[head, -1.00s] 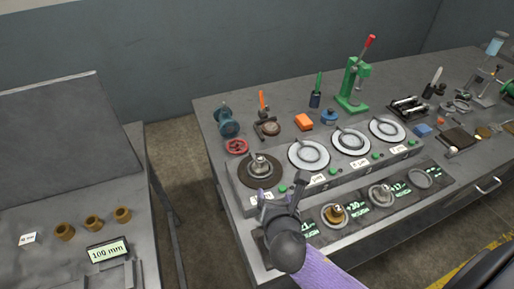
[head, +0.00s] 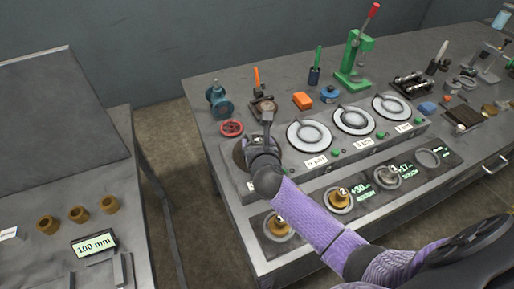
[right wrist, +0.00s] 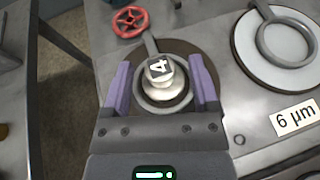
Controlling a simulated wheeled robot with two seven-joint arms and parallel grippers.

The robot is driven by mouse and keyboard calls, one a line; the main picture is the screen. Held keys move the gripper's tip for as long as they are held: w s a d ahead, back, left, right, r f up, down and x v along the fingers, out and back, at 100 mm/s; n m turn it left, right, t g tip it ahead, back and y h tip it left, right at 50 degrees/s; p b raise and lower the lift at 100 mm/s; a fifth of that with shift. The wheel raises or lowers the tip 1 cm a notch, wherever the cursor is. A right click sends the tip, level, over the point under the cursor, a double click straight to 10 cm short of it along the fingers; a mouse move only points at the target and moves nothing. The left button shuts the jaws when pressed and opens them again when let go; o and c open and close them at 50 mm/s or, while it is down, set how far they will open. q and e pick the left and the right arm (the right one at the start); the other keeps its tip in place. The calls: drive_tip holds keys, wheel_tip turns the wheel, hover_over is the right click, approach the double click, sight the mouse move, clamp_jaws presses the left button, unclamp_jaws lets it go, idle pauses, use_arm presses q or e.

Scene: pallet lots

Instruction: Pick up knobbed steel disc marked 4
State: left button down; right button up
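The knobbed steel disc marked 4 (right wrist: 158,78) sits inside a ring on a dark round plate (right wrist: 207,62) at the left end of the machine row. In the right wrist view its pale knob, with the 4 on top, lies between the two purple fingers of my right gripper (right wrist: 160,88). The fingers are apart, with a visible gap on both sides of the knob. In the head view my right gripper (head: 262,148) is over this plate (head: 239,153) and hides the disc. My left gripper is not in view.
White round plates with rings (head: 309,136) continue to the right. In front, a dark tray (head: 318,224) holds several knobbed pieces beside green displays. A red handwheel (head: 231,128), a blue-green valve body (head: 218,101) and an orange block (head: 302,100) stand behind. A side table (head: 30,180) is at left.

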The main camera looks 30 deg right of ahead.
clamp_jaws()
